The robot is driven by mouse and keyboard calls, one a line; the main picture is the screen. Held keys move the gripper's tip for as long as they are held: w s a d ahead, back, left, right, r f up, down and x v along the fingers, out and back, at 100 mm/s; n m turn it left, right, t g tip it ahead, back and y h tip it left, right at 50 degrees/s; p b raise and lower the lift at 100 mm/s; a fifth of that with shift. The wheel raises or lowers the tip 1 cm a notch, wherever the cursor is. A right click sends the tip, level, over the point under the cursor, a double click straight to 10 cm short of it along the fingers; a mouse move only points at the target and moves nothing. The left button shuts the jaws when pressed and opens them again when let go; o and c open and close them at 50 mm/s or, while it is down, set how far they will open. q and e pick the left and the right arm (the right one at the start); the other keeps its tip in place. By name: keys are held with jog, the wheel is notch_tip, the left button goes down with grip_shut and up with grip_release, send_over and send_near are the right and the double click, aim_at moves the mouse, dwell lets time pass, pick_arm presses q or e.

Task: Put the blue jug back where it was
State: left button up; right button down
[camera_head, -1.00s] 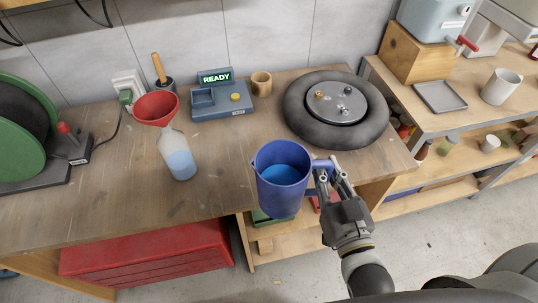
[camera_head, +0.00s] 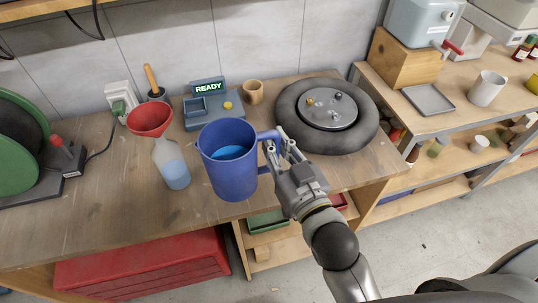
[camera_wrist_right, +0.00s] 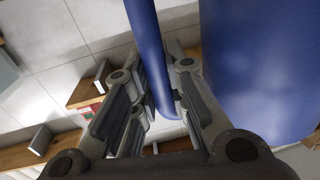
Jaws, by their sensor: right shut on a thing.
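The blue jug (camera_head: 229,176) is upright over the front part of the wooden workbench, with blue liquid inside. My right gripper (camera_head: 279,150) is shut on its handle, at the jug's right side. In the right wrist view the blue handle (camera_wrist_right: 150,55) runs between the fingers, and the jug's body (camera_wrist_right: 262,70) fills the right. I cannot tell whether the jug's base touches the bench top. My left gripper is not in view.
A clear bottle (camera_head: 172,170) with a red funnel (camera_head: 150,118) stands just left of the jug. Behind are a device reading READY (camera_head: 208,105) and a wooden cup (camera_head: 253,92). A black round ring (camera_head: 290,105) lies to the right. Bare bench (camera_head: 100,215) shows at left front.

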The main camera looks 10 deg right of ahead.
jog(key=w+d+f+p, duration=0.2)
jog(key=w+d+f, duration=0.4)
jog(key=w+f, duration=0.5)
jog(key=shift+d+f+p, duration=0.3)
jog(key=shift+d+f, duration=0.1)
jog(key=shift+f, duration=0.3)
jog(key=c, duration=1.9)
grip_release()
jog(key=shift+f, duration=0.2)
jog(key=o, duration=0.5)
jog(key=shift+c, duration=0.2)
jog(key=shift+r, duration=0.15)
